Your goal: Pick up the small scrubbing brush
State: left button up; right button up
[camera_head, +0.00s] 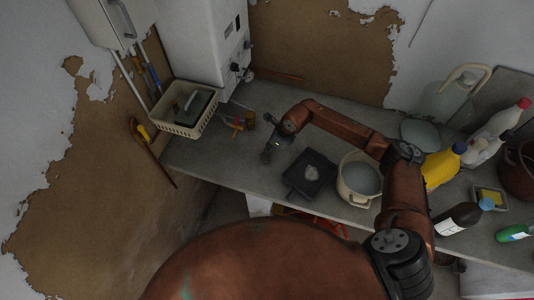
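I cannot make out the small scrubbing brush for certain. A cream basket (164,121) at the back left of the counter holds a dark green flat thing with a pale handle-like part (191,100); I cannot tell what it is. My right gripper (268,154) hangs low over the counter, between the basket and a dark square pan (294,181). Its fingers are small and dim, so their opening and any contact are unclear. A small pale thing (311,173) lies in the pan. My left gripper is out of view.
Small orange (235,125) and brown (250,119) things lie right of the basket. A cream pot (345,188), a yellow bottle (440,168), a dark bottle (462,216) and a glass demijohn (440,103) crowd the right. The counter's front left (205,159) is clear.

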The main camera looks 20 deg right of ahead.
jog(key=c, duration=0.4)
jog(key=shift+r, duration=0.1)
jog(key=shift+w+r+b, duration=0.1)
jog(key=shift+r+b, duration=0.3)
jog(key=shift+r, duration=0.1)
jog(key=s+d+r+b, duration=0.1)
jog(key=s+d+r, duration=0.1)
jog(key=s+r, duration=0.2)
jog(key=s+d+r+b, duration=0.2)
jog(key=s+r, duration=0.2)
jog(key=s+d+r+b, duration=0.2)
jog(key=s+r, duration=0.1)
jog(key=s, duration=0.2)
jog(key=shift+r, duration=0.4)
jog(key=shift+w, duration=0.1)
